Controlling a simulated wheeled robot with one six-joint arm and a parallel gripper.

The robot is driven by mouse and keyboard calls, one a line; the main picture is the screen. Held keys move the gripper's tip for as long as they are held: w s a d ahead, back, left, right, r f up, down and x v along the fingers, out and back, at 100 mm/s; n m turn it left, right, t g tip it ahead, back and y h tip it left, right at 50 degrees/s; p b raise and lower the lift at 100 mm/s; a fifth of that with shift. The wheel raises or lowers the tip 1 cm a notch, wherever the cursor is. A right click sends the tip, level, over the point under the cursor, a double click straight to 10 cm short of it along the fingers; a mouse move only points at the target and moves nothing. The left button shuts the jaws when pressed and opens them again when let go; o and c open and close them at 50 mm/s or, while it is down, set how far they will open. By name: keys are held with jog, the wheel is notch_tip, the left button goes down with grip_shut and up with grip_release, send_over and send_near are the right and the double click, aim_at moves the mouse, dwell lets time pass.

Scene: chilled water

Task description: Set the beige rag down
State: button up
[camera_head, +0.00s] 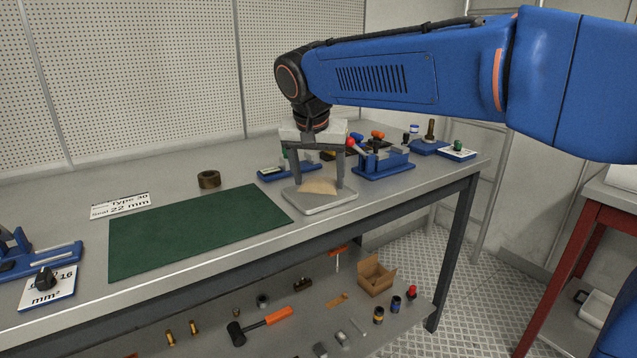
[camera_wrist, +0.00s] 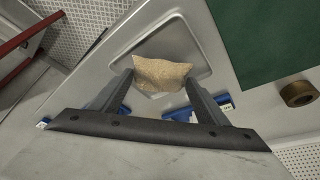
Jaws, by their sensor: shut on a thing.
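The beige rag (camera_head: 319,186) is between the two fingers of my gripper (camera_head: 319,183), low over a light grey tray (camera_head: 318,204) on the workbench. In the wrist view the rag (camera_wrist: 162,74) spans the gap between the fingertips of my gripper (camera_wrist: 160,82). The gripper is shut on it. The tray (camera_wrist: 204,50) surrounds the rag in the wrist view. I cannot tell whether the rag touches the tray's floor.
A green mat (camera_head: 195,229) lies left of the tray, with a brown ring (camera_head: 209,180) behind it. Blue fixtures (camera_head: 384,164) stand to the right and behind. The bench's front edge is close to the tray. A lower shelf holds a hammer (camera_head: 260,325) and a cardboard box (camera_head: 376,277).

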jog(key=shift+f, duration=0.9)
jog(key=shift+f, duration=0.15)
jog(key=o, duration=1.1)
jog(key=v, duration=1.2)
